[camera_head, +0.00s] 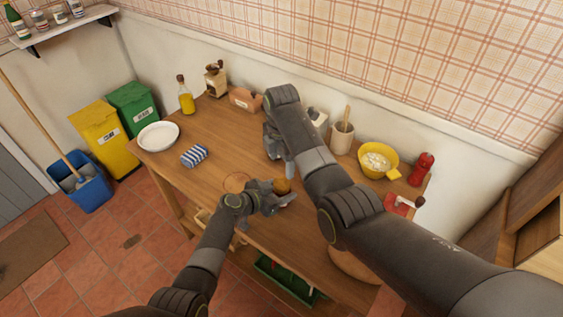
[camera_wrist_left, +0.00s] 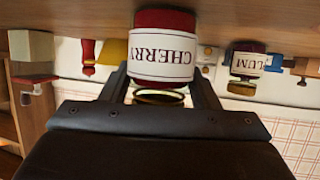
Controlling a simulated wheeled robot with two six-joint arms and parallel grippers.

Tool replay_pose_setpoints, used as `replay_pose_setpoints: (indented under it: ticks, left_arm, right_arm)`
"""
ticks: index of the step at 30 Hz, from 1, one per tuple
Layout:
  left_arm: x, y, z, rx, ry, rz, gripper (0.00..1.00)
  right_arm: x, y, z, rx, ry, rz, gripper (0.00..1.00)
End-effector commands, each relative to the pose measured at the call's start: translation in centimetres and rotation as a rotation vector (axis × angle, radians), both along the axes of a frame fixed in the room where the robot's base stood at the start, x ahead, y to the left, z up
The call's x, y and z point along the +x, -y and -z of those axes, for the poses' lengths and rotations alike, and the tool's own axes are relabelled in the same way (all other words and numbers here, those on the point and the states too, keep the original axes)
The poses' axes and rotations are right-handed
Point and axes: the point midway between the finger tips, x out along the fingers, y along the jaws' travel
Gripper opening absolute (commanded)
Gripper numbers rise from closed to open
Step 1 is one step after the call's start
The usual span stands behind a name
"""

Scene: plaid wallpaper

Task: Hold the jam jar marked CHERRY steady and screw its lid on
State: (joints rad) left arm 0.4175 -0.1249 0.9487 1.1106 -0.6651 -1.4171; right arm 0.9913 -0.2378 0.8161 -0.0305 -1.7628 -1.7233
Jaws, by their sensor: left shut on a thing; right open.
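The jar marked CHERRY (camera_wrist_left: 163,45) stands on the table, with dark red contents and a white label; it appears upside down in the left wrist view. My left gripper (camera_wrist_left: 160,90) is shut on it from both sides. In the head view, my left gripper (camera_head: 270,197) is low over the table's front part, and an orange-brown round top (camera_head: 282,186) shows beside its fingers. A gold-coloured ring (camera_wrist_left: 160,97) shows at the jar's mouth end; I cannot tell whether it is the lid. My right gripper (camera_head: 273,142) is open farther back, partly hidden by its arm.
A jar whose label reads LUM (camera_wrist_left: 247,63) stands behind. A striped cloth roll (camera_head: 194,155), white plate (camera_head: 158,136), yellow bowl (camera_head: 378,162), red pepper mill (camera_head: 421,169) and utensil crock (camera_head: 342,138) stand around the table. A thin red circle (camera_head: 236,182) marks bare wood left of the jar.

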Motion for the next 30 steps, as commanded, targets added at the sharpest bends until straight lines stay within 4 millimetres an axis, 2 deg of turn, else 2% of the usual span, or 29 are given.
replay_pose_setpoints:
  ticks: [5, 15, 18, 24, 30]
  left_arm:
    - [0.0, 0.0, 0.0, 0.0, 0.0, 0.0, 0.0]
    - [0.0, 0.0, 0.0, 0.0, 0.0, 0.0, 0.0]
    - [0.0, 0.0, 0.0, 0.0, 0.0, 0.0, 0.0]
    - [0.0, 0.0, 0.0, 0.0, 0.0, 0.0, 0.0]
    - [0.0, 0.0, 0.0, 0.0, 0.0, 0.0, 0.0]
  right_arm:
    - [0.0, 0.0, 0.7, 0.0, 0.0, 0.0, 0.66]
    - [-0.1, 0.1, 5.7, -0.001, -0.002, 0.001, 0.66]
    - [0.0, 0.0, 6.6, -0.002, -0.003, 0.0, 0.66]
    - [0.0, 0.0, 7.8, 0.0, 0.0, 0.001, 0.66]
    - [0.0, 0.0, 8.0, 0.001, 0.001, 0.001, 0.66]
